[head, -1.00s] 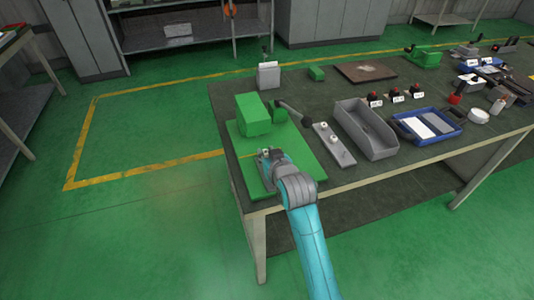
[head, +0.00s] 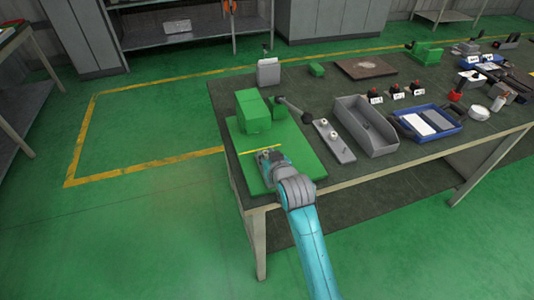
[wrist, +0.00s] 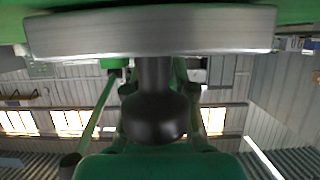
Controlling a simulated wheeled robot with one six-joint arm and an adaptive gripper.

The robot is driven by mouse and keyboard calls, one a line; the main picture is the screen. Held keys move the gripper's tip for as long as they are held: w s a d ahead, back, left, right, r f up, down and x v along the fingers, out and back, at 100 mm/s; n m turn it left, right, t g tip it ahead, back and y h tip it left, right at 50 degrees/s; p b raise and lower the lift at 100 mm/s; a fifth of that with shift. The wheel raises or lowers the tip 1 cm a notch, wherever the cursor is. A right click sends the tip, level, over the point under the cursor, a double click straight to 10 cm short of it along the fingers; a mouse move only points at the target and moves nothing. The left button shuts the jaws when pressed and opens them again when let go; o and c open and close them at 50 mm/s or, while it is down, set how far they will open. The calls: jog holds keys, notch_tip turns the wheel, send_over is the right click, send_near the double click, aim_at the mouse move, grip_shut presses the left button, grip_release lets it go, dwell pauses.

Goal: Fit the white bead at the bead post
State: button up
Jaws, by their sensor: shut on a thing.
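In the head view my gripper (head: 268,158) is low over the green base plate (head: 305,172), in front of the green block (head: 254,111). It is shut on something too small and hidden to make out. A thin yellow rod (head: 260,150) lies across just beyond the fingertips. A grey strip (head: 342,153) right of the base plate carries small pale pieces (head: 323,123), perhaps beads. I cannot pick out the bead post. In the wrist view a dark rounded body (wrist: 155,110) below a grey metal rim (wrist: 150,32) covers the middle and hides the fingertips.
A dark lever (head: 295,111) reaches right from the green block. A grey bin (head: 374,138) and a blue tray (head: 445,132) stand to the right. Black units with red tops (head: 396,93) are behind. The table's front edge is close to my arm.

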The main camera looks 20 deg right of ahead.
jog(key=shift+f, duration=0.45)
jog(key=o, duration=0.9)
jog(key=shift+f, duration=0.1)
